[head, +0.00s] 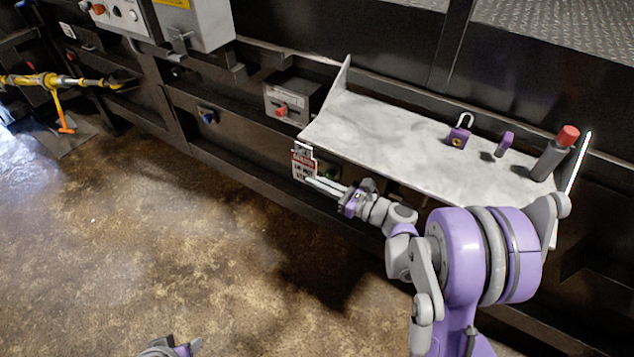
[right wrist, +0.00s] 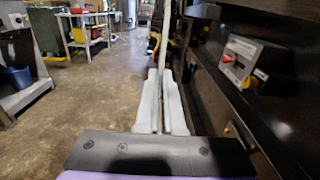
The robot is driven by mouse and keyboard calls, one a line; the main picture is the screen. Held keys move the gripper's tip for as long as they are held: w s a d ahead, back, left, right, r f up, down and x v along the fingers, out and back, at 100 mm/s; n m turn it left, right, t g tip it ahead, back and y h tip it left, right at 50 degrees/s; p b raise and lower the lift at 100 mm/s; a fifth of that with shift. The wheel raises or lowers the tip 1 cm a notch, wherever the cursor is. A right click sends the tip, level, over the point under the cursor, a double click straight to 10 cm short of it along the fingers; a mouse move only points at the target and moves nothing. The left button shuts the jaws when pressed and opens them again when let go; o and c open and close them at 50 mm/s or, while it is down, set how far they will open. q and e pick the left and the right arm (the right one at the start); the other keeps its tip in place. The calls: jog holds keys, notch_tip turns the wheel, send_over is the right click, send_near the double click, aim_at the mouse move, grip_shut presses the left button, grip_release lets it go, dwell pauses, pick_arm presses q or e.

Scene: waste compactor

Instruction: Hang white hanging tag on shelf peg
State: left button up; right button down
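The white hanging tag (head: 303,165) has a red band and dark lettering, and hangs upright at the front left corner of the shelf (head: 375,140). My right gripper (head: 313,182) is shut on the tag, its fingers at the tag's lower right. In the right wrist view the tag (right wrist: 167,35) shows edge-on as a thin upright strip between the fingertips (right wrist: 160,75). I cannot make out the shelf peg; whether the tag touches it is unclear. Only a bit of my left gripper (head: 170,348) shows at the bottom edge.
On the shelf stand a purple padlock (head: 459,136), a small purple item (head: 504,145) and a grey bottle with a red cap (head: 553,155). A grey box with a red knob (head: 290,98) is left of the shelf.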

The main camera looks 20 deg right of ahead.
dwell(0.3)
jog(key=c, duration=1)
grip_release()
jog(key=shift+o, duration=0.2)
jog(key=b+v, duration=0.1)
jog(key=v, duration=1)
jog(key=s+a+f+n+g+h+p, duration=0.1)
jog(key=s+a+n+g+h, duration=0.15)
jog(key=a+n, duration=0.35)
jog(key=s+a+f+n+g+h+p, duration=0.1)
jog(key=s+a+n+g, duration=0.2)
jog(key=a+n+g, duration=0.15)
jog(key=s+d+r+n+g+h+p, duration=0.1)
jog(key=s+n+h, duration=0.6)
jog(key=n, duration=1.1)
jog(key=shift+s+d+r+g+p, duration=0.45)
jog(key=shift+s+p, duration=0.7)
jog(key=shift+s, duration=1)
